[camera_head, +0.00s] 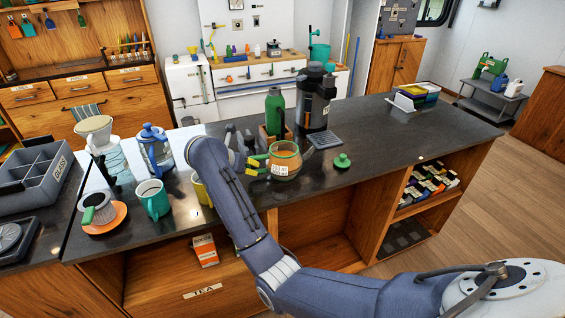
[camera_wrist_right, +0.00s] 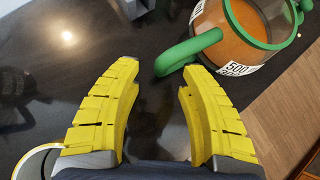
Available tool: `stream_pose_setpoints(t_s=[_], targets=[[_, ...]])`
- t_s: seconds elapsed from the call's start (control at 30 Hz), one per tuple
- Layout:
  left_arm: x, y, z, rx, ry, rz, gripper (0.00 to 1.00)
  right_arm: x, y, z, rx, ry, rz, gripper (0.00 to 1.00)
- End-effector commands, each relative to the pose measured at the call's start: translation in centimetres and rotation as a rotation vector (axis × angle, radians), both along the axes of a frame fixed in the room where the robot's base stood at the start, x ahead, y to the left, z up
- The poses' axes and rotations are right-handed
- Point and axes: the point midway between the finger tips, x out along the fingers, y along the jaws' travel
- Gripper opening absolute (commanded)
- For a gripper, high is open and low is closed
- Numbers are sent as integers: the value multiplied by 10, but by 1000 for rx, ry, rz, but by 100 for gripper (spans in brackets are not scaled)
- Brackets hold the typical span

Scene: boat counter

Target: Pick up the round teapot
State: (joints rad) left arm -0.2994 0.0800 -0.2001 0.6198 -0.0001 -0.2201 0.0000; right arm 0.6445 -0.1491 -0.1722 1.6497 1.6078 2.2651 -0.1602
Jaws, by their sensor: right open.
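The round teapot (camera_head: 286,166) is clear glass with a green rim, orange-brown contents and a white label. It stands upright on the dark counter, and it also shows at the upper right of the right wrist view (camera_wrist_right: 236,35). Its green handle (camera_wrist_right: 188,50) reaches toward my right gripper's fingertips. My right gripper (camera_head: 254,163) is open, with yellow fingers just left of the teapot. In the wrist view the handle end lies just beyond the gap between the tips (camera_wrist_right: 163,72), with nothing held. A green lid (camera_head: 343,161) lies on the counter to the right. My left gripper is out of view.
A green bottle (camera_head: 274,112) and a tall black dispenser (camera_head: 315,100) stand behind the teapot. A yellow mug (camera_head: 201,191), partly hidden by my arm, a teal mug (camera_head: 154,201) and a French press (camera_head: 155,153) stand left. The counter right of the lid is clear.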

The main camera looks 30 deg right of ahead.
Motion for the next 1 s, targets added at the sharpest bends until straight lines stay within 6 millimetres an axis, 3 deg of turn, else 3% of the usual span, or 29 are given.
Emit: stream_pose_setpoints(t_s=[0.23,0.6,0.9,1.0], targets=[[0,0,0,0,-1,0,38,12,-15,-18,-3,2,-1,41],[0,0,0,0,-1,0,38,14,-17,-22,-1,0,-1,42],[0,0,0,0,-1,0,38,14,-17,-22,-1,0,-1,7],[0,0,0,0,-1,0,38,14,-17,-22,-1,0,-1,0]])
